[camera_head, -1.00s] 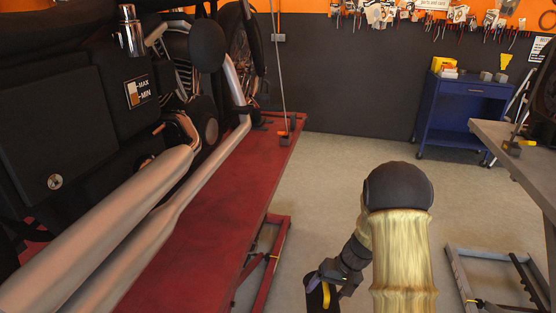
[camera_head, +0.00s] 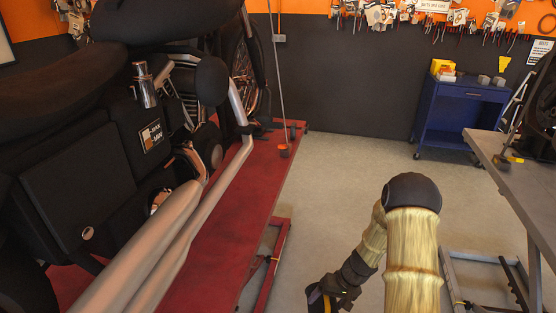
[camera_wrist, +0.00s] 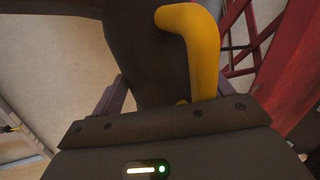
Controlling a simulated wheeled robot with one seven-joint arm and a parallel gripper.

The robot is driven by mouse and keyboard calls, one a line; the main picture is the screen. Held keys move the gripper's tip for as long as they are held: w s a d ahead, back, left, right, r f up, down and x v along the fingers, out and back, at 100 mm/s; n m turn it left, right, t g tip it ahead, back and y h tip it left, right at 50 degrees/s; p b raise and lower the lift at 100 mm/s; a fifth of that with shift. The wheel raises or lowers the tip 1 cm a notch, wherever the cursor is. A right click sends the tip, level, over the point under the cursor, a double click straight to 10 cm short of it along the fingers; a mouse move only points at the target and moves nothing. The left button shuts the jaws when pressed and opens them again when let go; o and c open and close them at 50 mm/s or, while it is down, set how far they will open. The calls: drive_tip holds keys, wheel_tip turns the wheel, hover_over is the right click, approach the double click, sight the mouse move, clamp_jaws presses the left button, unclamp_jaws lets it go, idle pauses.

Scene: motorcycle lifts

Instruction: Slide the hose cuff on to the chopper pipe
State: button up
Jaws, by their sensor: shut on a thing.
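The chopper (camera_head: 75,180) stands along the left in the head view. Its two long pale exhaust pipes (camera_head: 150,235) run down toward the lower left, and their near ends are out of the picture. My gripper (camera_head: 328,293) is low at the bottom edge, right of the lift, apart from the pipes. It is shut on the dark hose cuff with a yellow handle; the cuff (camera_head: 314,299) is partly cut off below. In the wrist view the dark cuff (camera_wrist: 140,50) fills the jaws, and its curved yellow handle (camera_wrist: 203,50) stands to the right. The cuff's mouth is hidden.
The red lift table (camera_head: 225,210) carries the chopper, with a red leg frame (camera_head: 272,265) under its right edge. A grey lift (camera_head: 520,180) stands at right. A blue cabinet (camera_head: 455,115) is against the back wall. Floor between the lifts is clear.

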drive_tip(key=shift+s+r, duration=0.1)
drive_tip(key=shift+r, duration=0.2)
drive_tip(key=shift+f, duration=0.15)
drive_tip(key=s+f, duration=0.3)
drive_tip(key=f, duration=1)
drive_tip(key=shift+s+f, duration=0.35)
drive_tip(key=shift+f, duration=0.05)
